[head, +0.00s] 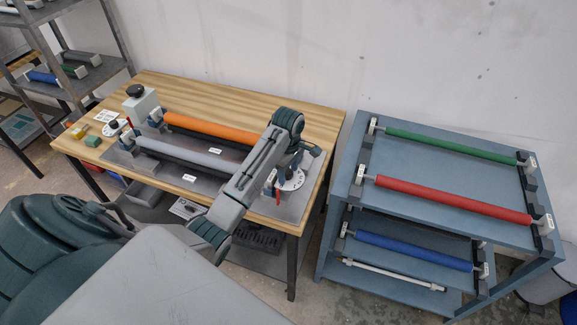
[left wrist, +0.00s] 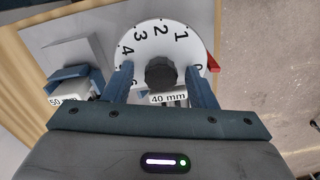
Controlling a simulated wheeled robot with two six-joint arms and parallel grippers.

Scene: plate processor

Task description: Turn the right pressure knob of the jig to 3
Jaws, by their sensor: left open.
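The jig (head: 215,184) lies on the wooden table, with an orange roller (head: 208,129) and a grey roller (head: 185,153). Its right pressure dial (head: 293,181) is white and sits at the jig's right end, partly under my left gripper (head: 291,163). In the left wrist view the dial (left wrist: 147,35) shows 1, 2, 3 and 4, and a red pointer (left wrist: 213,62) is at its right edge, near the 0 and 1 end. The dark round knob (left wrist: 161,73) sits between the open fingers of my left gripper (left wrist: 160,80), with gaps on both sides. My right gripper is out of view.
The left dial (head: 113,128) is at the jig's other end, beside a grey block with a black knob (head: 136,91). A blue-grey rack (head: 419,191) with green, red and blue rollers stands right of the table. A "40 mm" label (left wrist: 169,98) is below the knob.

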